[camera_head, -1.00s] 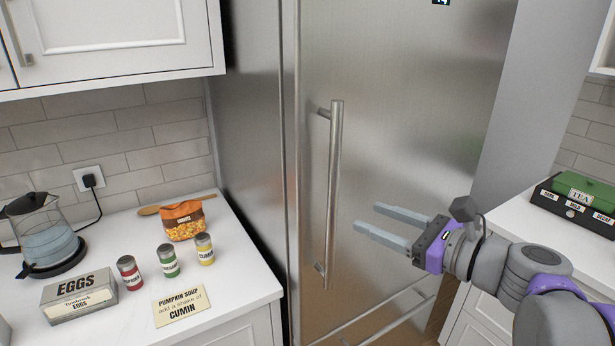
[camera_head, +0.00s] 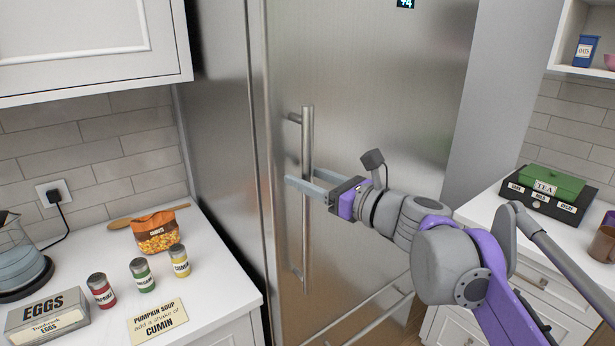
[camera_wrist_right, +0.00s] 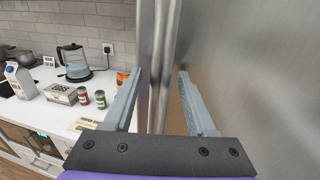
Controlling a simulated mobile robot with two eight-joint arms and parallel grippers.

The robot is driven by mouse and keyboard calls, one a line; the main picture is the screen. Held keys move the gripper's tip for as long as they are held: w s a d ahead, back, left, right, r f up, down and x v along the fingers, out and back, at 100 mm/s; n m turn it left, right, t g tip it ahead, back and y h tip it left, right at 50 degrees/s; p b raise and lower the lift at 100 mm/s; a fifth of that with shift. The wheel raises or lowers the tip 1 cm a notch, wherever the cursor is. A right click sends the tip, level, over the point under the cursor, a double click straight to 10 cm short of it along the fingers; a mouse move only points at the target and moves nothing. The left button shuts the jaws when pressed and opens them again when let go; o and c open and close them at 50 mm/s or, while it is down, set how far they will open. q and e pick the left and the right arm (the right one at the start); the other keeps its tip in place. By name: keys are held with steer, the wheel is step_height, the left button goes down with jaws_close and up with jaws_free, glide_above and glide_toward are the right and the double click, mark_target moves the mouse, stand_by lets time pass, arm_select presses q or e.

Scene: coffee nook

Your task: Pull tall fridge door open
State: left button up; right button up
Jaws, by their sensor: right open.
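The tall steel fridge door (camera_head: 365,90) is shut, with a vertical bar handle (camera_head: 307,130) near its left edge. My right gripper (camera_head: 304,177) is open at about the handle's mid height, with its fingers pointing left across it. In the right wrist view the handle (camera_wrist_right: 163,70) runs between the two open fingers (camera_wrist_right: 158,88), nearer the left finger. Whether either finger touches the bar I cannot tell. My left gripper is not in view.
The left counter (camera_head: 215,290) holds an egg carton (camera_head: 48,318), several spice jars, an orange bag (camera_head: 157,232), a kettle (camera_head: 20,255) and a cumin note (camera_head: 158,322). A lower drawer handle (camera_head: 360,320) sits below the door.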

steer(key=shift+a, duration=0.1)
jaws_close()
stand_by(1.4)
